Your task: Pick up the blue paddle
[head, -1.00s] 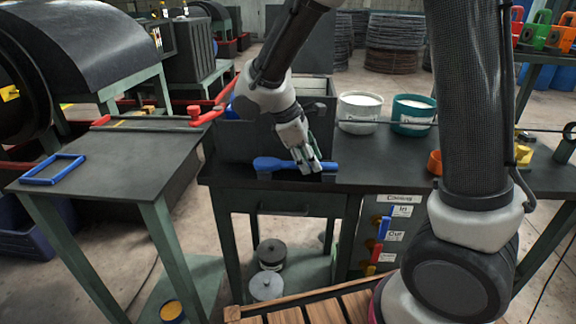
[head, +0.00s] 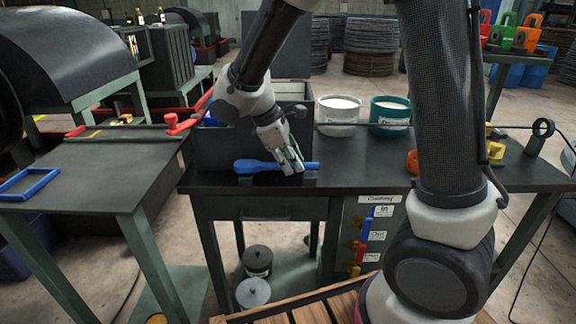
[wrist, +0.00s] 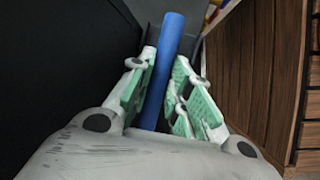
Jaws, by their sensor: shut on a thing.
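The blue paddle (head: 257,166) lies along the front of the dark workbench, its wide end to the left and its handle to the right. My gripper (head: 291,168) reaches down over the handle, with its fingers on both sides of it. In the wrist view the blue handle (wrist: 170,45) runs between the green-padded fingers (wrist: 160,95). The gripper is shut on the paddle. I cannot tell whether the paddle is clear of the bench top.
A dark open box (head: 222,146) stands just behind the paddle. A white tub (head: 339,117) and a green tub (head: 389,117) stand to its right. A blue frame (head: 28,184) lies on the left table. The bench's middle front is clear.

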